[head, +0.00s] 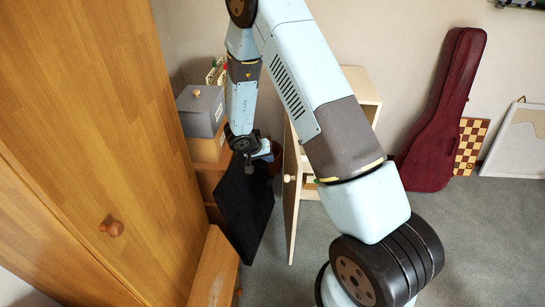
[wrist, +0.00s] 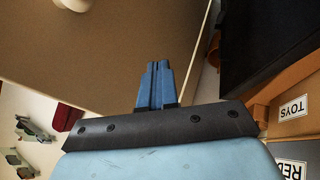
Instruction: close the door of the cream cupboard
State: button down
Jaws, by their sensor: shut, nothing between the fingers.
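The cream cupboard (head: 365,83) stands against the back wall, partly hidden behind my arm. Its door (head: 290,205) stands open, swung out toward the camera, with a round knob (head: 287,178) on its left face. My gripper (head: 268,153) is just left of the door, near its upper part. In the wrist view my gripper (wrist: 157,84) is shut and empty, its blue fingers pointing at the broad brown door face (wrist: 130,45). The knob (wrist: 75,4) shows at the top left there. Whether the fingertips touch the door I cannot tell.
A black panel (head: 244,205) leans left of the door, close to my gripper. Stacked boxes (head: 200,110) and a large wooden wardrobe (head: 100,130) fill the left. A red instrument case (head: 445,110) and chessboard (head: 470,145) stand right. Carpet (head: 480,240) is clear at right.

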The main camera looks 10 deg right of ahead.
jog(key=w+d+f, duration=0.1)
jog(key=d+f, duration=0.4)
jog(key=d, duration=0.2)
jog(key=shift+w+d+f, duration=0.15)
jog(key=shift+d+f, duration=0.05)
jog(key=shift+d, duration=0.05)
